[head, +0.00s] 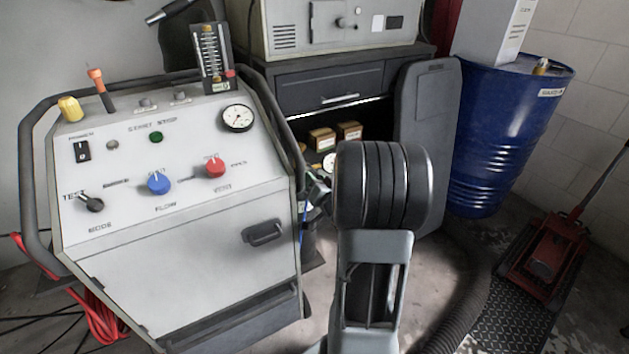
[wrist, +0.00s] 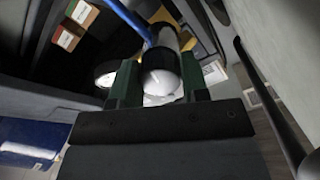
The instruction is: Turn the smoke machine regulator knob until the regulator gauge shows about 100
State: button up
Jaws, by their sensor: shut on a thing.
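My gripper (wrist: 160,76) is shut on a pale, rounded cylindrical part, which looks like the regulator knob (wrist: 163,86); its green jaws lie on either side of it. In the head view my gripper (head: 319,187) is beside the smoke machine's (head: 180,262) right side, mostly hidden by my wrist, and the knob is hidden there. A small round white gauge (head: 329,162) shows just above my gripper. It is also partly seen in the wrist view (wrist: 105,76), left of the jaws. Its reading is too small and oblique to tell.
The smoke machine's panel has another round gauge (head: 238,118), a blue flow knob (head: 159,182) and a red knob (head: 214,167). Behind are a dark cabinet (head: 325,80) with small boxes (head: 349,131) and a blue drum (head: 505,130). A blue hose (wrist: 128,18) runs close to the jaws.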

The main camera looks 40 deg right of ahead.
jog(key=o, duration=0.9)
